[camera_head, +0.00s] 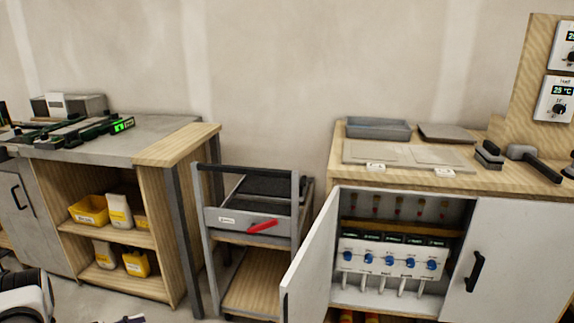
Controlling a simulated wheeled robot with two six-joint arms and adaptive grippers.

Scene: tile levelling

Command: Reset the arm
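A white and black rounded part of what looks like my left arm shows at the bottom left corner. A small dark piece at the bottom edge, a little to its right, may be the tip of my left gripper (130,319). It is cut off by the frame, so I cannot tell whether it is open or shut. My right arm and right gripper are not in view. Two pale flat tiles (374,152) lie side by side on the wooden worktop (350,181) at the right, with small white labels at their front edges.
The cabinet's left door (312,260) stands open toward me; its right door (512,262) is shut. Blue-knobbed dispensers (390,257) are inside. A grey tray (377,129) and black-handled tools (533,163) lie on top. A cart (255,220) with a red-handled tool (262,226) stands left.

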